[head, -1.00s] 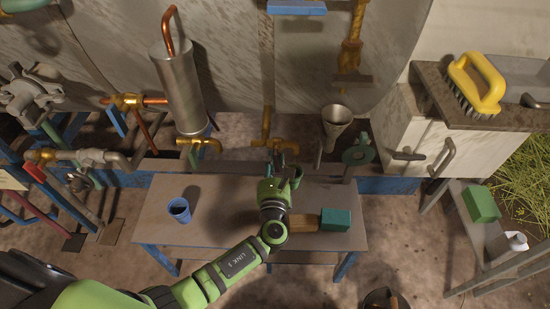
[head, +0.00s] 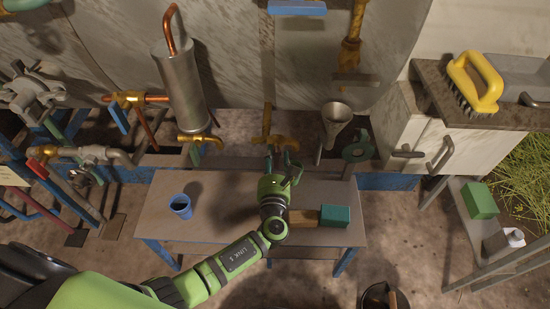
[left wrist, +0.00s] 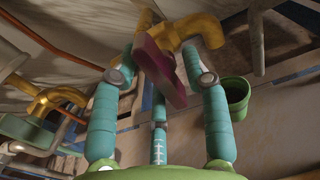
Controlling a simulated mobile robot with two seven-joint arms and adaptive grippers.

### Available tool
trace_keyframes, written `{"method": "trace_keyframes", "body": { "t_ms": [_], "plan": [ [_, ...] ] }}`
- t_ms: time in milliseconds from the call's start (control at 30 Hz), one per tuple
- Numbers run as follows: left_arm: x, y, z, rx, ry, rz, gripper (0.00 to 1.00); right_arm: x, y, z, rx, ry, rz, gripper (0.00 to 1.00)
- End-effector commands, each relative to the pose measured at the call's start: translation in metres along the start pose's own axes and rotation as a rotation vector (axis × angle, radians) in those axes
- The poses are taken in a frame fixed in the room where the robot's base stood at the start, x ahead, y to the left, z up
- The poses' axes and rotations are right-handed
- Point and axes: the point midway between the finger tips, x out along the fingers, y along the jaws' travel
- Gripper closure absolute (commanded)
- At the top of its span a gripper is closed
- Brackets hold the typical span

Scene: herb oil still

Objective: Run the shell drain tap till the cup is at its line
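A brass tap (head: 272,139) stands at the back edge of the low table. In the left wrist view its brass body (left wrist: 192,32) carries a maroon lever (left wrist: 160,68). My left gripper (head: 283,156) is just in front of this tap. In the left wrist view its teal fingers (left wrist: 158,62) are spread, with the lever between them. I cannot tell whether a finger touches it. A blue cup (head: 181,207) stands upright on the table's left part, away from this tap. Its inside looks dark, and no line or level can be made out. My right gripper is not in view.
A second brass tap (head: 200,139) is behind the cup, below a metal cylinder (head: 180,90). A wooden block (head: 303,218) and a teal block (head: 335,216) lie right of my arm. A funnel (head: 336,118) stands at the back right. The table (head: 225,200) is clear between cup and arm.

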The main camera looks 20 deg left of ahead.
Motion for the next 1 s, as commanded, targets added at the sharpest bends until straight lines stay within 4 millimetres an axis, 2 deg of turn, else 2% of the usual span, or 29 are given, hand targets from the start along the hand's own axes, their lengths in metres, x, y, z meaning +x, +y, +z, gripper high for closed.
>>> {"method": "trace_keyframes", "body": {
  "t_ms": [200,333,700,833,1000],
  "plan": [
    [-0.001,0.0,0.0,-0.003,0.001,0.0,0.54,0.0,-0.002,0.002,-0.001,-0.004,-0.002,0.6],
    [-0.013,0.0,-0.001,-0.003,0.002,-0.001,0.54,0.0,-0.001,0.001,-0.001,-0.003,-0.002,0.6],
    [-0.088,0.0,-0.001,-0.002,0.004,-0.001,0.54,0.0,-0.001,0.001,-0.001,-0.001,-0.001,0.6],
    [-0.107,0.0,-0.001,-0.001,0.002,-0.001,0.54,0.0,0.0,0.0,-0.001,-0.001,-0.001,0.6],
    [-0.119,0.0,0.0,-0.001,0.0,0.0,0.54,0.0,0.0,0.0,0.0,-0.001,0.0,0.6]
  ]
}}
